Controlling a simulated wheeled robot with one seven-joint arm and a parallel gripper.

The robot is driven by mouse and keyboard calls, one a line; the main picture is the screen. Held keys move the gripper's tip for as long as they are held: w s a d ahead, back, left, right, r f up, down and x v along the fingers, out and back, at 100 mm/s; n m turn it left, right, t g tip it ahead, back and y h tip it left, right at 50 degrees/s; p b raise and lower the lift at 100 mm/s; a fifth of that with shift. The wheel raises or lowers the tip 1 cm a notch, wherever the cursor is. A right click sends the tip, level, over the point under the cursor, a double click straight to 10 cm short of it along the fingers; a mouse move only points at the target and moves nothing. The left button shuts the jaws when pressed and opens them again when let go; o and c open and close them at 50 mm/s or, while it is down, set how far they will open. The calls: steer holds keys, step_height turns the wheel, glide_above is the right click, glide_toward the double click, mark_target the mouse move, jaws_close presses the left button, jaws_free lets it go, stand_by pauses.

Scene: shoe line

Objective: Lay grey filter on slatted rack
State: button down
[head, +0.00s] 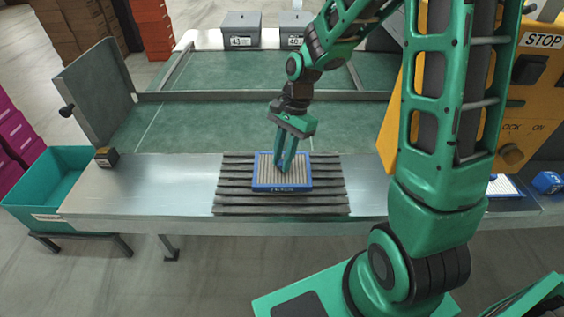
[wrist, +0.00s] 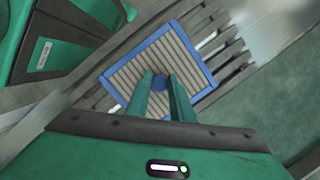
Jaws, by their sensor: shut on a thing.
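The filter (head: 296,178) has a blue frame and pale grey-beige pleats, with lettering on its front edge. In the head view it lies flat over the middle of the dark slatted rack (head: 232,186), and looks nearly square to the slats. My gripper (head: 284,167) comes down on it from above and is shut on a small blue knob at its middle, seen in the wrist view (wrist: 160,83). The filter (wrist: 135,68) covers part of the rack (wrist: 228,68) there. I cannot tell whether its underside touches the slats.
The rack sits on a metal bench (head: 130,190). A small dark block (head: 106,157) stands at the bench's left, near a teal bin (head: 40,195). A yellow panel (head: 520,105) stands on the right, with another blue-framed item (head: 503,187) beyond my arm. The bench left of the rack is clear.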

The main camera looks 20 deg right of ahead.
steer(key=shift+f, duration=1.05)
steer(key=c, duration=1.6)
jaws_free()
steer(key=shift+o, duration=0.2)
steer(key=v, duration=1.2)
steer(key=shift+a, duration=0.15)
